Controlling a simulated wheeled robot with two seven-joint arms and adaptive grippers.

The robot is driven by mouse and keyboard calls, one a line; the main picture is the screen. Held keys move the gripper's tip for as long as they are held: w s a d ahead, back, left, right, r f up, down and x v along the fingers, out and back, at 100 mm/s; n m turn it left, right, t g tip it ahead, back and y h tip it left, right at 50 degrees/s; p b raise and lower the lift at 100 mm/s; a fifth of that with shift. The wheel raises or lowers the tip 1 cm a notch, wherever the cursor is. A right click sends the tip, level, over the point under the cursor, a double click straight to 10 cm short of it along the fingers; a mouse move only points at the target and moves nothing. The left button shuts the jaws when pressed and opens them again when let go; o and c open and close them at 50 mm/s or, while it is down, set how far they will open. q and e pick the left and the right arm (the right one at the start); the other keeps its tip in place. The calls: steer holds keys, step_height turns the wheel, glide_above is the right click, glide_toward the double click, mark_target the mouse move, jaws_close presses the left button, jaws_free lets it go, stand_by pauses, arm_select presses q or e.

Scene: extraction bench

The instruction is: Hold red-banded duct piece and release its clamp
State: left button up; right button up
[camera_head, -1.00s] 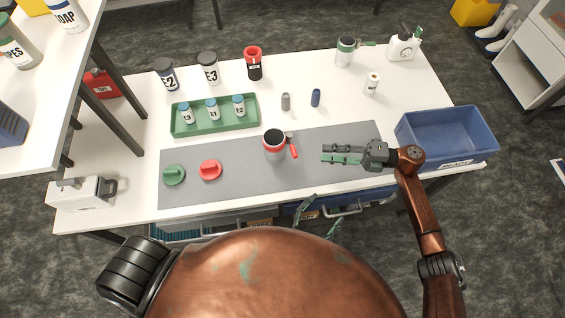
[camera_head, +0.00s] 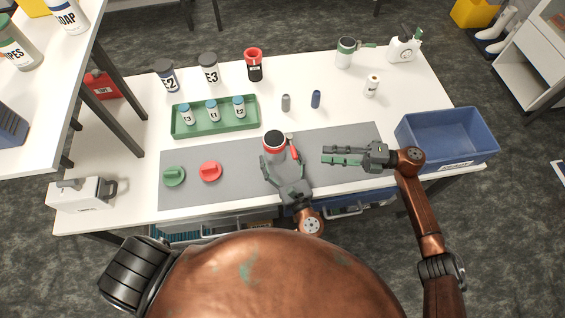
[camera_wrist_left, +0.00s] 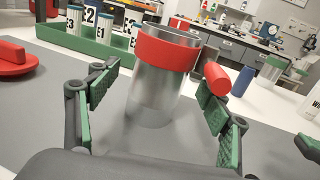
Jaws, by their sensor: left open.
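The red-banded duct piece (camera_head: 274,146) stands upright on the grey mat (camera_head: 230,190). It is a silvery cylinder with a red band near its open top, and it also shows in the left wrist view (camera_wrist_left: 160,85). Its red clamp lever (camera_head: 295,153) sticks out on the right side and shows in the left wrist view (camera_wrist_left: 216,78). My left gripper (camera_head: 280,160) is open, with its fingers on either side of the duct piece; in the wrist view gaps show beside it. My right gripper (camera_head: 323,154) is to the right of the lever, its fingers apart and empty.
A red knobbed cap (camera_head: 210,170) and a green one (camera_head: 174,175) lie left on the mat. A green tray (camera_head: 215,125) with small bottles is behind. A grey (camera_head: 286,103) and a blue cylinder (camera_head: 315,99) stand behind the duct piece. A blue bin (camera_head: 447,153) is at right.

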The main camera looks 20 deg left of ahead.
mark_target(271, 139)
arm_select(q)
steer(key=shift+x, duration=2.25)
steer(key=c, duration=1.5)
steer(key=shift+o, duration=0.2)
